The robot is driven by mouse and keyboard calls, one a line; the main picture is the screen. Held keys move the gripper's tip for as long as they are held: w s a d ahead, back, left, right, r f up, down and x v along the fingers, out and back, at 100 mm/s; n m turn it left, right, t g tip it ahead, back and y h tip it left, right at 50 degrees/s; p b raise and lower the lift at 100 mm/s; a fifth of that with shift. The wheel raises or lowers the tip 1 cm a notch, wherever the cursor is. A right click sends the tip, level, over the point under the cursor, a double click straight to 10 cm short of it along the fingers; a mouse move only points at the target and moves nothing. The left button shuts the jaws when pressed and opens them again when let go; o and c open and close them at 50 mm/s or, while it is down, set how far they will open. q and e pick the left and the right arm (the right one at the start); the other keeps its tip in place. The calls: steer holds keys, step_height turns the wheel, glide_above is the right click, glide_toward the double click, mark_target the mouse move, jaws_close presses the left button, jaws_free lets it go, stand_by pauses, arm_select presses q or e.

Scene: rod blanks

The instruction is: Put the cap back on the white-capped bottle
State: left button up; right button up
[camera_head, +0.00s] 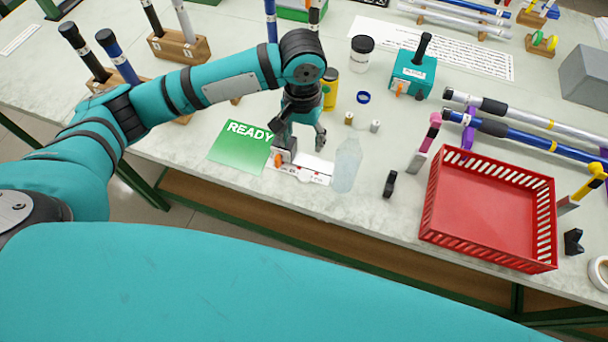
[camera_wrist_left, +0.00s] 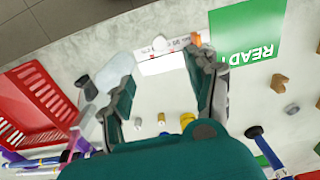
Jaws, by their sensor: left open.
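A small white round piece, perhaps the cap (camera_wrist_left: 160,43), lies at a white printed strip (camera_wrist_left: 165,62) beyond the fingertips. In the head view it does not stand out from the strip (camera_head: 312,172). My left gripper (camera_head: 303,146) points down above the table, left of the bottle. Its fingers are spread with nothing between them (camera_wrist_left: 168,80). My right gripper is not in view.
A green READY card (camera_head: 241,146) lies left of the gripper. A red crate (camera_head: 490,245) and a small black piece (camera_head: 390,184) are to the right.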

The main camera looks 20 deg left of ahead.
arm_select(q)
steer(key=p, duration=0.2)
glide_above(304, 176)
steer(key=f, duration=1.1)
steer(key=shift+s+f, duration=0.25)
steer(key=shift+f, duration=0.05)
steer(key=shift+f, duration=0.25)
steer(key=f, duration=0.3)
steer(key=f+p, duration=0.1)
steer(key=shift+w+f, duration=0.25)
steer(key=shift+f, duration=0.05)
steer(key=c, duration=0.8)
